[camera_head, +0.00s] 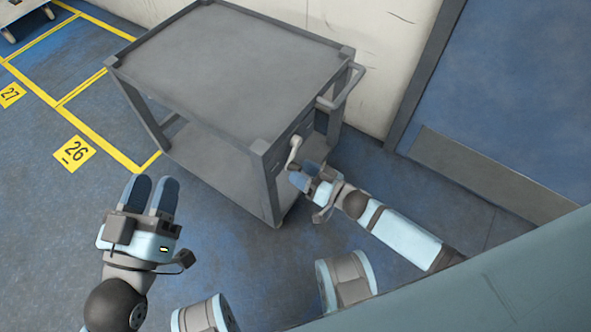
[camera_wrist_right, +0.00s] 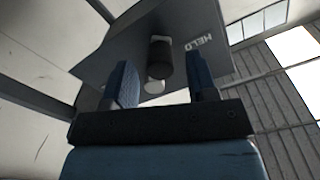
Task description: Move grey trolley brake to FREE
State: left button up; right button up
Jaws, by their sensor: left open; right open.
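The grey trolley (camera_head: 235,55) stands against the wall, its handle (camera_head: 345,85) at the right end. A pale brake lever (camera_head: 294,151) sits on a plate on the trolley's near right face. In the right wrist view the brake plate (camera_wrist_right: 120,55) carries the word HELD, and the lever's dark knob (camera_wrist_right: 160,55) shows between my fingers. My right gripper (camera_head: 306,174) is open close to the lever; whether it touches the lever I cannot tell. My left gripper (camera_head: 151,195) is open and empty over the floor, left of the trolley.
Yellow floor lines with a 26 marker (camera_head: 74,154) and a 27 marker (camera_head: 11,94) lie to the left. A blue door (camera_head: 500,90) and pale wall are behind and right. Another cart (camera_head: 22,20) shows at the top left. The floor left of the trolley is clear.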

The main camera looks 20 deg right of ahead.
jog(key=shift+x, duration=1.3)
